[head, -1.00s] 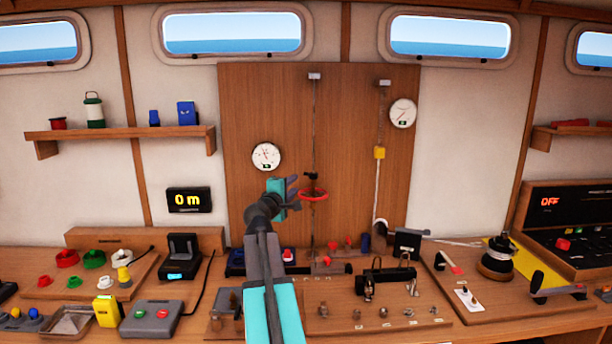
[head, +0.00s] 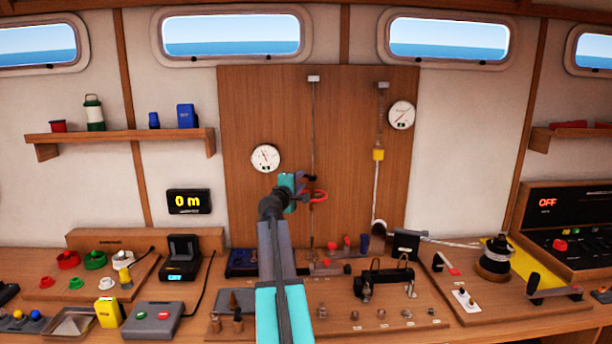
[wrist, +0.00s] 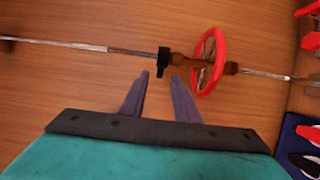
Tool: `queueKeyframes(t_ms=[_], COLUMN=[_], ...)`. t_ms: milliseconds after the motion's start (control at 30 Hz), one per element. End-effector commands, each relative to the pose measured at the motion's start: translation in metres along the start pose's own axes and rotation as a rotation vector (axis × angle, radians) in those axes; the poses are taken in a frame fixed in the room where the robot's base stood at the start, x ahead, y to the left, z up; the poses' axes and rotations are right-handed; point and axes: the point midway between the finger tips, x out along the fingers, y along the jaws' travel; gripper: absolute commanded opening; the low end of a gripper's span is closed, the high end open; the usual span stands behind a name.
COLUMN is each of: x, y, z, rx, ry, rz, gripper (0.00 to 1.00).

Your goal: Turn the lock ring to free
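A brown fitting (wrist: 190,61) sits on a thin line that is vertical in the head view and crosses the wrist view. A red ring (wrist: 209,62) with spokes surrounds it, and a black collar (wrist: 164,61) with a small tab is on its other end. I cannot tell which of the two is the lock ring. My gripper (wrist: 161,79) is open and empty. Its fingertips are close to the fitting, with the black collar just beyond their gap. In the head view my gripper (head: 306,188) partly covers the red ring (head: 319,196).
The wooden panel (head: 245,110) stands behind the line, with a dial (head: 265,158) to the left. Below, the bench carries red and blue handles, a black handle (head: 385,277) and small metal fittings.

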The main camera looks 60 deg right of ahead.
Motion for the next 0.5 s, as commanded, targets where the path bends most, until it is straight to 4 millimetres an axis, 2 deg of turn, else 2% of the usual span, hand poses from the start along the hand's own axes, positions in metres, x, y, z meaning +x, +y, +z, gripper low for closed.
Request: queueKeyframes(t_ms=[100, 500], x=[0.015, 0.051], y=[0.002, 0.001], z=[0.000, 0.001], rx=[0.000, -0.001], ry=[-0.001, -0.001], rz=[0.000, 0.000], gripper=[0.28, 0.28])
